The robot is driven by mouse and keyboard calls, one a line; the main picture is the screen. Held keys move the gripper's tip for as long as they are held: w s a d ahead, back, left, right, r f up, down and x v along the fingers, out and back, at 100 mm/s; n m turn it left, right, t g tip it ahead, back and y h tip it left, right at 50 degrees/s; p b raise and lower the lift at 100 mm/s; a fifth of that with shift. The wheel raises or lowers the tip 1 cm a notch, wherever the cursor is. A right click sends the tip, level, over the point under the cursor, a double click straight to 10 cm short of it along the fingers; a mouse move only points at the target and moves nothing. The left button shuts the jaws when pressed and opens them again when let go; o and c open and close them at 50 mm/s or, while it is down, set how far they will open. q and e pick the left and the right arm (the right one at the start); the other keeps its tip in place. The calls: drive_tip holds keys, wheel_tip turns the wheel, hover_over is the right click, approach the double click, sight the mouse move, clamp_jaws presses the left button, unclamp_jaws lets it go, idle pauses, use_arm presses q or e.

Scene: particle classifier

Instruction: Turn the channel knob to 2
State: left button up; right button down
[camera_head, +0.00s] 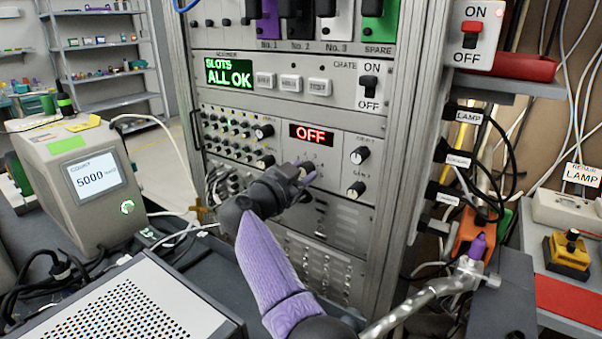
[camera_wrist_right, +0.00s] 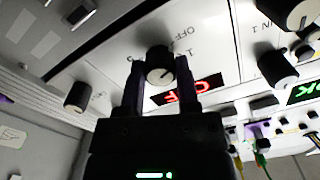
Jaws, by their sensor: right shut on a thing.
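My right gripper (camera_head: 303,173) reaches the rack panel just below the red display (camera_head: 310,134), which reads OFF. In the right wrist view its two fingers (camera_wrist_right: 160,80) stand on either side of a dark round knob with a pale face (camera_wrist_right: 159,64) and are shut on it. Printed marks, including OFF and 1, lie around this knob, and the red display shows just beyond it. In the head view the gripper hides most of the knob. I cannot read the knob's pointer clearly. My left gripper is not in view.
Other black knobs (camera_head: 359,155) (camera_head: 356,189) sit right of the display. A green screen (camera_head: 229,73) above reads ALL OK. Rows of small knobs and cables lie to the left. A beige meter box (camera_head: 78,175) reads 5000.

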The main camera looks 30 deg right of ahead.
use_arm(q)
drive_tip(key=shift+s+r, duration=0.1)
use_arm(e)
drive_tip(key=m, duration=1.1)
drive_tip(key=shift+f, duration=0.15)
drive_tip(key=m+b, duration=0.1)
drive_tip(key=m, duration=0.2)
drive_tip(key=shift+m, duration=0.4)
drive_tip(key=shift+m+b, duration=0.3)
drive_tip(key=shift+m, duration=0.6)
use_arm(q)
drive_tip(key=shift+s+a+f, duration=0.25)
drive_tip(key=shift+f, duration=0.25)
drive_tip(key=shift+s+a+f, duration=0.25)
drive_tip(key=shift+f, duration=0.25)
use_arm(e)
drive_tip(key=shift+m, duration=0.6)
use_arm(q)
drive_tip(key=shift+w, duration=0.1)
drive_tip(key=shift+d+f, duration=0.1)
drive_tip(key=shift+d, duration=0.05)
